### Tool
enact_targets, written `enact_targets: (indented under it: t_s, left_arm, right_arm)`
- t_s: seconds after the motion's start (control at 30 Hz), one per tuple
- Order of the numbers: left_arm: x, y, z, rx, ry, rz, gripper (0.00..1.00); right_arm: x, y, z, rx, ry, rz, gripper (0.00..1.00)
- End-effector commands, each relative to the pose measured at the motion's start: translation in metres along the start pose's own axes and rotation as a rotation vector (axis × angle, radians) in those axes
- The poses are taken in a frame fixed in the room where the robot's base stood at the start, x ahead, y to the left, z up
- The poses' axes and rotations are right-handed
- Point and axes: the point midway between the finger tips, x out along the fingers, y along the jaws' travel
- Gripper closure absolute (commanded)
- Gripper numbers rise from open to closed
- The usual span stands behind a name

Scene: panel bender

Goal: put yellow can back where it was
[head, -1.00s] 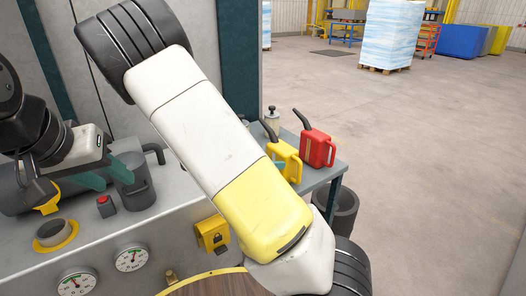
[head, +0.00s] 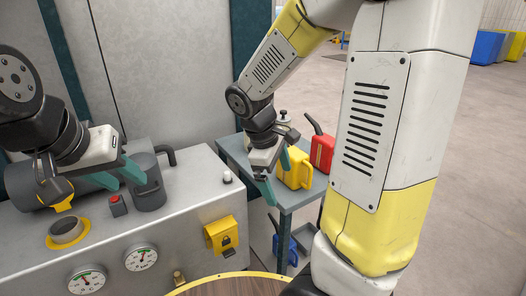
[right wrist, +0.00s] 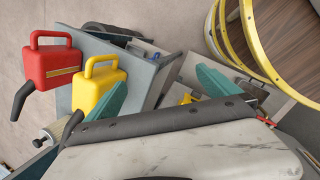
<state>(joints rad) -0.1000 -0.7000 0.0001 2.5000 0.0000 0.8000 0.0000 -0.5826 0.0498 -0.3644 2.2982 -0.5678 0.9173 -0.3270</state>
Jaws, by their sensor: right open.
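The yellow can (head: 297,172) stands upright on the small side table (head: 292,196), beside the red can (head: 322,152). In the right wrist view the yellow can (right wrist: 97,84) is partly hidden behind one fingertip. My right gripper (head: 275,174) is open and empty, just left of the yellow can in the head view; I cannot tell whether a finger touches it. Its two green fingers spread wide in the right wrist view (right wrist: 158,92). My left gripper (head: 119,174) is open over the machine top, near the grey pot (head: 148,184).
A blue can (head: 283,242) sits below the side table top. The machine top (head: 185,190) carries a red button (head: 116,200) and a yellow-rimmed cup (head: 67,231). A round wooden top (head: 222,287) is in front.

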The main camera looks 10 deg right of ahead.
Motion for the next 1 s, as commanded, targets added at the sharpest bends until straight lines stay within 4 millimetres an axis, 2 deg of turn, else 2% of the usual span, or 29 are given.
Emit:
enact_targets:
  t_s: [0.3, 0.5, 0.7, 1.0]
  left_arm:
    - [0.000, 0.000, 0.000, 0.000, 0.000, 0.000, 0.60]
    - [0.000, 0.000, 0.000, 0.000, 0.000, 0.000, 0.60]
    - [0.000, 0.000, 0.000, 0.000, 0.000, 0.000, 0.60]
    - [0.000, 0.000, 0.000, 0.000, 0.000, 0.000, 0.60]
  right_arm:
    - [-0.075, -0.035, 0.031, 0.528, 0.388, -0.147, 0.00]
    - [-0.116, -0.053, 0.046, 0.784, 0.574, -0.194, 0.00]
    - [-0.135, -0.063, 0.051, 0.902, 0.663, -0.211, 0.00]
    - [-0.137, -0.065, 0.052, 0.917, 0.673, -0.214, 0.00]
